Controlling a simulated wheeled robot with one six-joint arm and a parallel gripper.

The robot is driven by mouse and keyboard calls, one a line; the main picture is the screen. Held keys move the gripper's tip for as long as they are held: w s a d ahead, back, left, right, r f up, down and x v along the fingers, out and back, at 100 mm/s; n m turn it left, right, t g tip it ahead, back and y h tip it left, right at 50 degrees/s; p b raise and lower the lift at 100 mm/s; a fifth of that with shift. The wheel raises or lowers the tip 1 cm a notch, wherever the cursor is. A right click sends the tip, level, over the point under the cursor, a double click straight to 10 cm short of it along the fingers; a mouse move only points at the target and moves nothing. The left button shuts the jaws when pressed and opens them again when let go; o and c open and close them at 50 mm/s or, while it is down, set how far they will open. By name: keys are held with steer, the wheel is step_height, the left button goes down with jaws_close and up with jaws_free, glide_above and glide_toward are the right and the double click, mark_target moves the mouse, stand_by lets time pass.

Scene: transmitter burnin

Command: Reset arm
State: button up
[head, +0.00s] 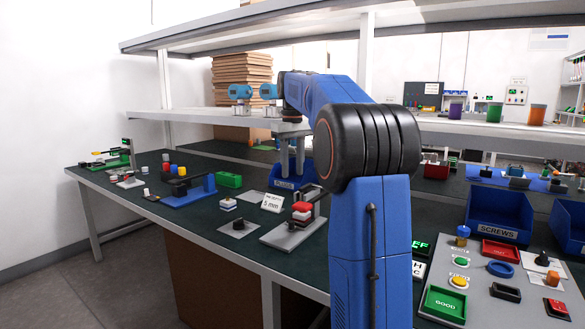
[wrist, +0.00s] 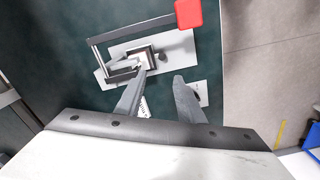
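My gripper (wrist: 160,82) points down in the wrist view, its two grey fingers apart with nothing between them. In the head view it (head: 291,158) hangs from my blue arm above the bench. Beyond the fingertips in the wrist view is a fixture on a pale plate (wrist: 119,50), with a grey metal frame, a small squarish block (wrist: 140,58) and a red handle end (wrist: 188,13). The left fingertip overlaps the fixture's near edge in the picture; I cannot tell the height gap. My arm hides part of the bench in the head view.
The dark green bench (head: 150,208) holds several small fixtures and a "5 mm" sign (head: 273,203). A blue SCREWS bin (head: 498,215) and a panel with a green GOOD tray (head: 444,304) are at right. A shelf (head: 205,121) runs behind and above the bench.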

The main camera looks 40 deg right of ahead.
stand_by(0.3)
steer(key=s+a+f+t, duration=0.1)
steer(key=s+a+f, duration=0.2)
steer(key=s+a, duration=0.5)
steer(key=s+a+f+t, duration=0.1)
steer(key=s+a+f, duration=0.2)
steer(key=s+a, duration=0.5)
steer(key=s+a+f+t, duration=0.1)
steer(key=s+a+f, duration=0.4)
steer(key=s+f, duration=0.4)
steer(key=s+a+f+t, duration=0.1)
steer(key=s+a+f, duration=0.3)
steer(key=s+f, duration=0.4)
steer(key=shift+s+a+f+n+t, duration=0.3)
steer(key=shift+s+a+f+t, duration=0.1)
steer(key=shift+f, duration=0.15)
